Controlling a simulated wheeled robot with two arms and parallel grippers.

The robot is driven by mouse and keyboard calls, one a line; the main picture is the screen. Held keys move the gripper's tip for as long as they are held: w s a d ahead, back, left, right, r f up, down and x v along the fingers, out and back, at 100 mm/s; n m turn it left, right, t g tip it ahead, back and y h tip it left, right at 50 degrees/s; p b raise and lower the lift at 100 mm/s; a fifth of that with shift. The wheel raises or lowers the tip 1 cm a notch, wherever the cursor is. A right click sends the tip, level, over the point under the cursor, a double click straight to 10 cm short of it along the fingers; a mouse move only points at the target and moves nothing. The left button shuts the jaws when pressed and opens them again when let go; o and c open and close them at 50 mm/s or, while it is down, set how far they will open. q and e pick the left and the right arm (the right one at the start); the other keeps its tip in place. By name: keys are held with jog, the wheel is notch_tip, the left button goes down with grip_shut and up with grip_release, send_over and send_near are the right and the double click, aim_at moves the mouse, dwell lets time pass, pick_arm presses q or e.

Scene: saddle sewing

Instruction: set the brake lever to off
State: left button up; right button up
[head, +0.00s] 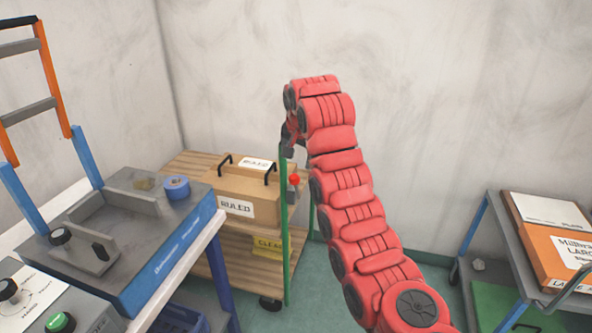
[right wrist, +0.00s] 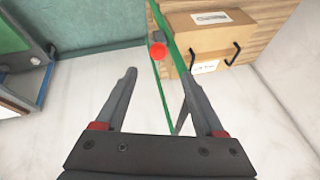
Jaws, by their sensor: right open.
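A red ball knob (head: 294,180), which looks like the end of the brake lever, sits beside the green post of the wooden cart (head: 196,163). A small grey part shows just under it. The knob also shows in the right wrist view (right wrist: 158,51), just beyond the fingertips and roughly between their lines. My right gripper (right wrist: 157,72) is open and empty, with both fingers apart from the knob. In the head view the right gripper (head: 288,140) is above the knob, mostly hidden by its own red arm. My left gripper is not in view.
A box labelled RULED (head: 237,209) with black handles stands on the cart close to the knob. The green post (head: 285,240) stands beside it. A workbench with a blue-sided machine (head: 165,260) is at left. A grey rack with boxes (head: 560,240) is at right.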

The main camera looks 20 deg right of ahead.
jog(key=v, duration=0.5)
jog(key=shift+s, duration=0.1)
dwell(0.5)
